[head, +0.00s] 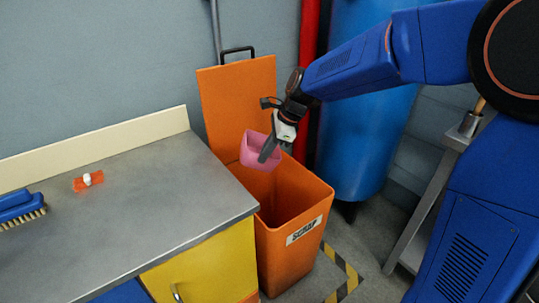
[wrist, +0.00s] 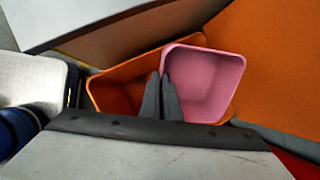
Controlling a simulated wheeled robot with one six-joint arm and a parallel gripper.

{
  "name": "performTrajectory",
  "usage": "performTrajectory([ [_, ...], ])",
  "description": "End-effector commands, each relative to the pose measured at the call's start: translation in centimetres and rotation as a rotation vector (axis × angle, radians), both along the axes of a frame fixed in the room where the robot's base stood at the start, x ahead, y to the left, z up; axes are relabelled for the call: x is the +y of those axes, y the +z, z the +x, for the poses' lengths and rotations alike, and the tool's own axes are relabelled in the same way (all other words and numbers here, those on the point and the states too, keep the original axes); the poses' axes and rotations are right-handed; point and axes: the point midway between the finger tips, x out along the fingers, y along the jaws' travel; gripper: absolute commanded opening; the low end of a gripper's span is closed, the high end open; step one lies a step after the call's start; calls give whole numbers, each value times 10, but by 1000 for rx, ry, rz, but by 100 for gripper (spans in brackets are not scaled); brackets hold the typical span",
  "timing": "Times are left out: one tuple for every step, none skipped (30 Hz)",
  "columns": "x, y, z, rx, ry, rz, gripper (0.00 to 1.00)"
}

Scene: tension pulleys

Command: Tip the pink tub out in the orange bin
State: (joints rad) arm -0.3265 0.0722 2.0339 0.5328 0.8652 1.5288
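The pink tub (head: 258,150) is in the air over the open orange bin (head: 292,261), near its raised lid (head: 237,98). My gripper (head: 268,152) is shut on the tub's side wall. In the wrist view, the gripper fingers (wrist: 161,97) are close together at the left wall of the tub (wrist: 208,80). The part of the tub's inside that shows there looks empty. The tub looks roughly upright in the head view, perhaps slightly tilted. The bin (wrist: 115,95) also shows below the tub in the wrist view; its bottom is hidden.
A grey-topped workbench (head: 160,200) stands left of the bin, bearing a blue brush (head: 20,206) and an orange-and-white item (head: 88,181). A blue cylinder (head: 360,130) and a red pipe (head: 309,70) stand behind. A metal table (head: 430,205) is at right.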

Motion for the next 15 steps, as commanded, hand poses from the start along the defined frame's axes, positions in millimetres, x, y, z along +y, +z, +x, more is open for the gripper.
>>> performTrajectory([
  [5,0,-1,1,7,-28,0],
  [6,1,-1,1,6,-46,0],
  [8,1,-1,0,7,-70,0],
  [10,1,0,-1,5,-88,0],
  [11,2,0,-2,4,-106,0],
  [14,1,-1,1,6,-133,0],
  [16,1,-1,2,6,-152,0],
  [18,1,-1,3,7,-172,0],
  [20,2,0,1,6,-198,0],
  [21,2,0,-1,5,-217,0],
  [23,3,0,0,7,-237,0],
  [26,2,-1,2,7,-265,0],
  [27,3,-1,2,8,-286,0],
  [29,3,-1,2,7,-305,0],
  [30,3,0,1,4,-329,0],
])
